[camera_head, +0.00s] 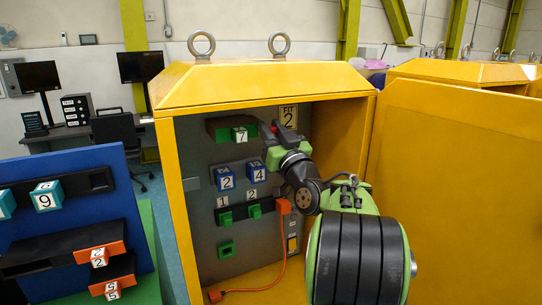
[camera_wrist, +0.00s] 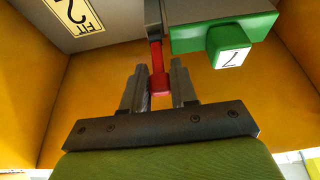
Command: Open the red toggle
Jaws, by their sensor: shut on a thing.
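The red toggle (camera_wrist: 158,68) hangs as a narrow red bar between my gripper's two grey fingers (camera_wrist: 158,76) in the wrist view. Its upper end joins a dark grey upright part beside a green block. My gripper is shut on the toggle. In the head view my gripper (camera_head: 271,133) reaches into the open yellow cabinet (camera_head: 178,180), at the upper part of its back panel. A small bit of red (camera_head: 274,127) shows at the fingertips there; the rest of the toggle is hidden by my gripper.
A green block marked 7 (camera_head: 240,134) is just left of my gripper. Blue cubes marked 2 (camera_head: 225,178) and 4 (camera_head: 257,171) sit below. A FIT 2 label (camera_head: 288,116) is to the right. An orange plug and cable (camera_head: 283,207) hang lower. The open cabinet door (camera_head: 455,190) stands right.

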